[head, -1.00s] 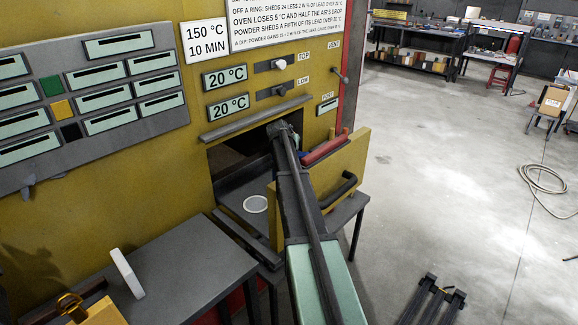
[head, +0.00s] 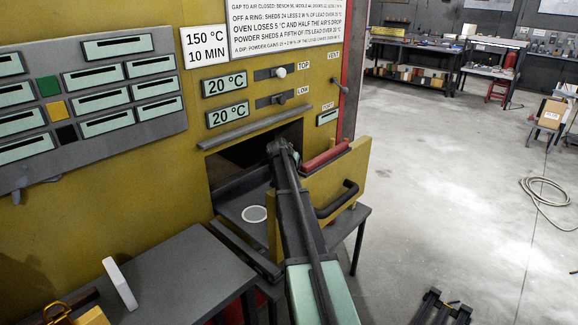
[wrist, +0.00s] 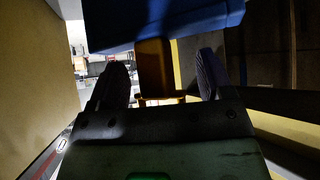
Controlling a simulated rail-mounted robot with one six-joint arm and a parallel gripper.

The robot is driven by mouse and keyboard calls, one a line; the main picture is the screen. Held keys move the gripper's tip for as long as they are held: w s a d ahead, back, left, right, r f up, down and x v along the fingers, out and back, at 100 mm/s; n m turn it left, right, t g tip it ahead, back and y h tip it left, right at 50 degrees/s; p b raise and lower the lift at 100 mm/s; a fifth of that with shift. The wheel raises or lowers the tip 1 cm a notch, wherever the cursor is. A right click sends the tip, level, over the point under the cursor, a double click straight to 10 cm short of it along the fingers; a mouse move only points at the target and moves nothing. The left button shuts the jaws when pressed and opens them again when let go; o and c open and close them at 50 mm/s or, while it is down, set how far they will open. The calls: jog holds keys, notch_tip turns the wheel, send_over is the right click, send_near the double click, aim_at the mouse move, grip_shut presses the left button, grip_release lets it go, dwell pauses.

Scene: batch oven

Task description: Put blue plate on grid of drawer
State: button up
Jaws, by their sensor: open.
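In the head view my arm reaches to the oven opening, and the gripper's jaws are hidden there. The drawer (head: 330,198) is pulled out, with a yellow front and black handle. A pale ring (head: 254,214) lies on the dark surface left of my arm. The drawer's grid cannot be made out.
The yellow oven wall (head: 130,205) has a slotted panel at left and two 20 °C displays. A red bar (head: 325,156) lies along the drawer's upper edge. A dark table (head: 180,275) with a white slab (head: 120,283) stands at front left. The floor at right is mostly clear.

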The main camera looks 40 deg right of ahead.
jog(key=shift+s+a+r+p, duration=0.15)
jog(key=shift+r+p, duration=0.3)
jog(key=shift+r, duration=0.05)
jog(key=p+v, duration=0.8)
jog(key=v, duration=0.3)
jog(key=s+a+f+n+g+y, duration=0.1)
jog(key=s+a+n+y, duration=0.1)
jog(key=s+a, duration=0.7)
jog(key=s+a+f+n+g+y, duration=0.2)
jog(key=s+a+n, duration=0.3)
jog(key=a, duration=1.2)
jog(key=s+a+f+n+g+y, duration=0.2)
jog(key=s+a+n+y, duration=0.1)
jog(key=s+a, duration=1)
jog(key=shift+s+a+n, duration=0.25)
jog(key=shift+a+n, duration=0.15)
jog(key=shift+a, duration=0.2)
jog(key=shift+c, duration=0.4)
